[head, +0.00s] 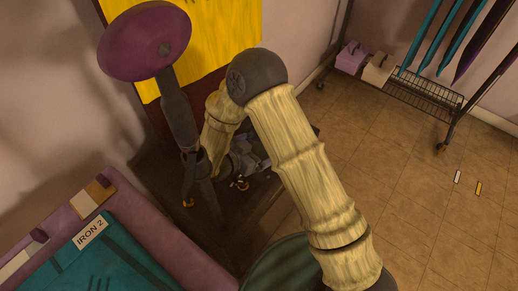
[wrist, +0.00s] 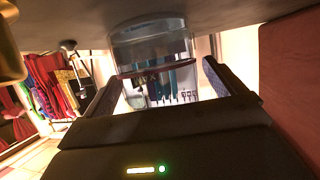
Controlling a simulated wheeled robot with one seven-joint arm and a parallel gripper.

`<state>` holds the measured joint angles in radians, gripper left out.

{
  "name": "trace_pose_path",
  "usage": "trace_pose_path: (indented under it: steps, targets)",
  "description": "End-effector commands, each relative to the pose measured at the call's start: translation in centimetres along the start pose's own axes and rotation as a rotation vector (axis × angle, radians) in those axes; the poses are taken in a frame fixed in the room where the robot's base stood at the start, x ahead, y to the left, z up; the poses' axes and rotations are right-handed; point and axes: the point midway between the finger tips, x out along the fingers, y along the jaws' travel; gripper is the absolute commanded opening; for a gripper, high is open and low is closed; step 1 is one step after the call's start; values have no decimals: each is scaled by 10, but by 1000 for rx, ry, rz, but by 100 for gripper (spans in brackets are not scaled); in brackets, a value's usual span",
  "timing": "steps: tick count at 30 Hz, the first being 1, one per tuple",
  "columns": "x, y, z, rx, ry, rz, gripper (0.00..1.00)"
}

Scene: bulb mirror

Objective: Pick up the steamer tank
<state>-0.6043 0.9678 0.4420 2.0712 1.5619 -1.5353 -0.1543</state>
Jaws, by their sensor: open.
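A clear, glassy cylindrical vessel (wrist: 150,45), which looks like the steamer tank, shows at the top middle of the wrist view. It lies ahead of my gripper (wrist: 158,88), whose two fingers are spread apart, one at each side below it. In the head view my gripper (head: 250,160) is low behind my arm, beside a dark upright stand (head: 177,105). I cannot make out the tank in the head view; my arm covers part of that area.
A dark surface (wrist: 75,18) spans the top of the wrist view, and a reddish panel (wrist: 290,85) stands at right. In the head view a purple oval (head: 145,40) tops the stand. A teal ironing surface (head: 120,262) is lower left. Tiled floor (head: 400,170) is mostly clear at right.

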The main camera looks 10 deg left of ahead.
Motion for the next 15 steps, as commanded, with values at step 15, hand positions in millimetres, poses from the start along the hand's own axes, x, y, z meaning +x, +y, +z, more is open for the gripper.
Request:
trace_pose_path:
  steps: [15]
  targets:
    - [-1, 0, 0, 0, 0, 0, 85]
